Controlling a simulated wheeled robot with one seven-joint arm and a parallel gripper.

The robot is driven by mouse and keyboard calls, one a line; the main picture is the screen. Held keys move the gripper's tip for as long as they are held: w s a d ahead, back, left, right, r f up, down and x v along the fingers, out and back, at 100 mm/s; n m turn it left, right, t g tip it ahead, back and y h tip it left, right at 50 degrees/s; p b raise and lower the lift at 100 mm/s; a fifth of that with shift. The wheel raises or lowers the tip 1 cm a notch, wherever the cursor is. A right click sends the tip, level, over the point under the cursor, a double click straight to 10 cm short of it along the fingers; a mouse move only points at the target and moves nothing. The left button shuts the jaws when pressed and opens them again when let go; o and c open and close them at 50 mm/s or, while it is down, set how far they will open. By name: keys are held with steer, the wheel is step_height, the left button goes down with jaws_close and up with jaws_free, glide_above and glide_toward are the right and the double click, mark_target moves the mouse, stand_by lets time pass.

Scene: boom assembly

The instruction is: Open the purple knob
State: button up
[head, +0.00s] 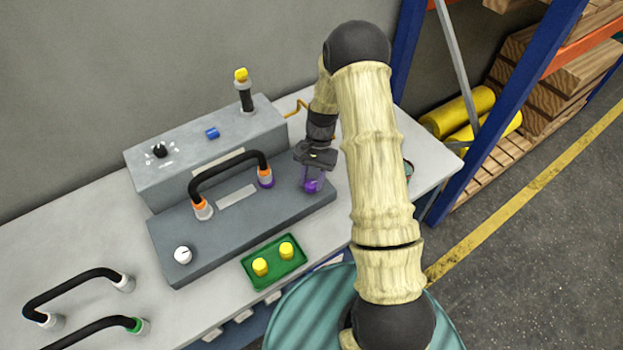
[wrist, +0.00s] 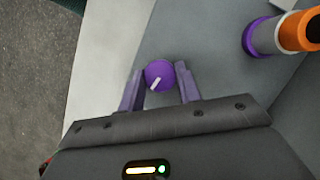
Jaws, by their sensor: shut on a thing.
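The purple knob (wrist: 159,74) is round with a white pointer line. It sits on the right end of the low grey box (head: 190,243). In the wrist view it lies between the two fingers of my gripper (wrist: 160,88), which is shut on it. In the head view my gripper (head: 314,178) comes down over the knob from above and hides most of it; only purple shows between and around the fingers. The white pointer slants toward the lower left in the wrist view.
A black hose with orange ends (head: 228,167) arches over the low box left of my gripper. A white knob (head: 183,255) is at the box's front left. A taller grey control box (head: 185,185) stands behind. A green tray (head: 255,275) with yellow pieces is in front.

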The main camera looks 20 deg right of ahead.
stand_by(0.3)
steer(key=o, duration=1)
steer(key=shift+r, duration=0.1)
steer(key=b+v, duration=0.3)
steer(key=v, duration=1.4)
steer(key=shift+r, duration=0.2)
